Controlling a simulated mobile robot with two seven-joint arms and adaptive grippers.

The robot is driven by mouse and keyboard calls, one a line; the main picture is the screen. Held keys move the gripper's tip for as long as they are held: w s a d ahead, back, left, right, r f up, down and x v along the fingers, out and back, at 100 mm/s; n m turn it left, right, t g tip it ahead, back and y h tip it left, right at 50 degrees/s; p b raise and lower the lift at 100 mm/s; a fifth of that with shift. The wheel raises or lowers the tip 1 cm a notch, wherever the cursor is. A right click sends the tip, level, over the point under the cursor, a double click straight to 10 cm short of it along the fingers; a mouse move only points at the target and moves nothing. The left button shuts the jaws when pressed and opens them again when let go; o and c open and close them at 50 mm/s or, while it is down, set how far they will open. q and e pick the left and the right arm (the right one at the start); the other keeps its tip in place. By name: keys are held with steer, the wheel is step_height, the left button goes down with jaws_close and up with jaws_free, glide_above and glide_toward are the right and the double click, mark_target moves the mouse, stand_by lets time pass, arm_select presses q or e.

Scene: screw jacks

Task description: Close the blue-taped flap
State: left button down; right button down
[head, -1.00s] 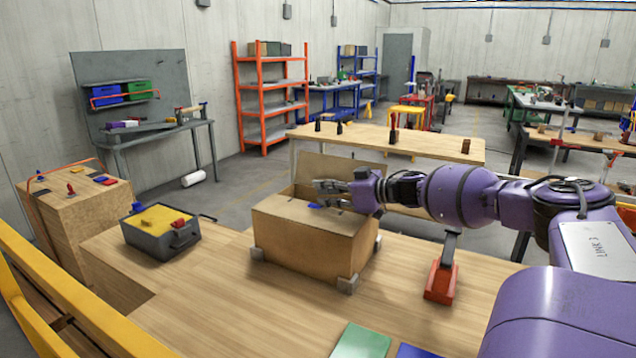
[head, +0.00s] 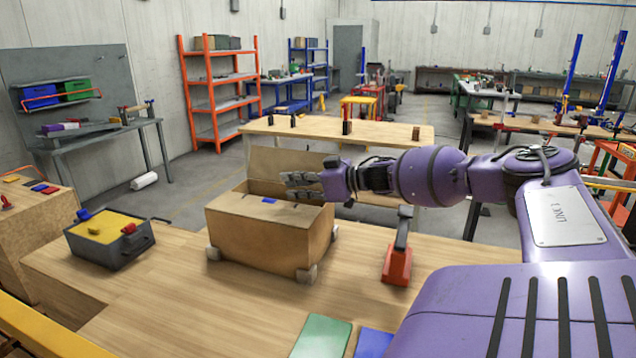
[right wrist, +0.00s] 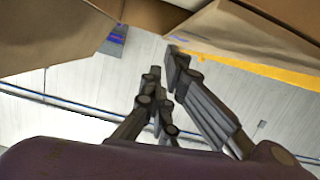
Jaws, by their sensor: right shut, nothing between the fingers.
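The cardboard box (head: 255,238) stands on the wooden table, propped on small grey corner blocks. A blue tape mark (head: 270,200) shows at its top, on a panel that looks roughly level. A far flap (head: 262,166) stands up at the back. My right gripper (head: 286,186) is shut and empty, above the back right part of the box, just behind and right of the tape; I cannot tell whether it touches a flap. In the right wrist view, the fingers (right wrist: 168,72) point toward cardboard edges (right wrist: 50,35). The left gripper is not in view.
A grey bin (head: 110,252) with a yellow top stands left of the box. A red-based stand (head: 397,264) is close on the right, under my right arm. Green (head: 320,337) and blue (head: 374,343) plates lie in front. Bare table lies between bin and box.

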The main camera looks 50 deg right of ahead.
steer(key=v, duration=0.5)
steer(key=shift+s+d, duration=0.1)
steer(key=shift+s, duration=0.25)
steer(key=shift+v, duration=0.8)
steer(key=shift+r, duration=0.1)
